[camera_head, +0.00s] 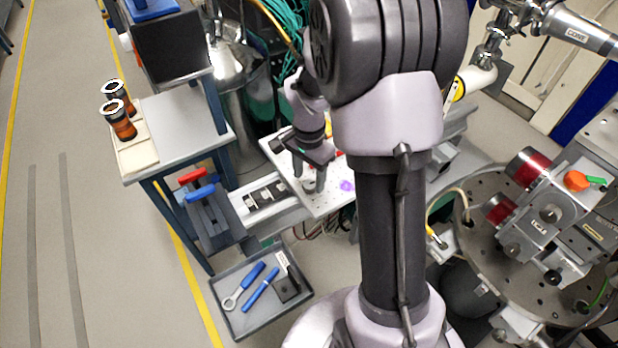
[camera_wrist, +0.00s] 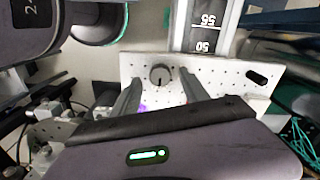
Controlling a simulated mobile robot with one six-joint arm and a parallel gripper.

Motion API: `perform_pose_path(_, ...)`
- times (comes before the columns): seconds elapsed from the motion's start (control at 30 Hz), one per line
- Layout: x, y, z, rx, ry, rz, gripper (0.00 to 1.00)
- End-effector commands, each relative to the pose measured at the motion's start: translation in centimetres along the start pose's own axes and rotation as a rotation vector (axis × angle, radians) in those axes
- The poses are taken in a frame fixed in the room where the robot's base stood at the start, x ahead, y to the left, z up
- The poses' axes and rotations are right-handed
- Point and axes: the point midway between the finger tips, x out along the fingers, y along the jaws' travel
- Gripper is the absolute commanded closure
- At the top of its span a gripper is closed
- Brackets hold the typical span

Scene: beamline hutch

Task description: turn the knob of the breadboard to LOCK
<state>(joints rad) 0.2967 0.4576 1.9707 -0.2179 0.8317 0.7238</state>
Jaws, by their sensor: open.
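The breadboard (camera_head: 330,203) is a white perforated plate, partly hidden by my arm in the head view; it also shows in the wrist view (camera_wrist: 225,75). Its knob (camera_wrist: 160,74) is round and dark grey, with a dark pointer line toward the bottom of the wrist picture. My gripper (camera_head: 315,188) points down at the board. In the wrist view my gripper (camera_wrist: 160,80) is open, with one finger on each side of the knob and gaps visible. I cannot tell the fingertips' height relative to it. A purple mark (camera_head: 347,186) lies on the board. No LOCK lettering is readable.
A grey tool tray (camera_head: 262,315) lies below. A side table (camera_head: 180,125) stands left. A round perforated stage (camera_head: 530,270) with instruments stands right.

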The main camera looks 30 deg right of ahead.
Motion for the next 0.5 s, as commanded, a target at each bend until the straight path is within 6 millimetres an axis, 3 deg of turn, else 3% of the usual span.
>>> perform_pose_path(0.03, -2.2, -0.1, -0.1, -0.001, 0.003, -0.004, 0.47)
perform_pose_path(0.1, -4.8, -0.1, -0.1, 0.001, 0.003, -0.005, 0.47)
perform_pose_path(0.3, -11.3, -0.1, -0.1, 0.001, 0.002, -0.004, 0.47)
perform_pose_path(0.5, -14.8, 0.0, 0.0, 0.001, 0.001, -0.002, 0.47)
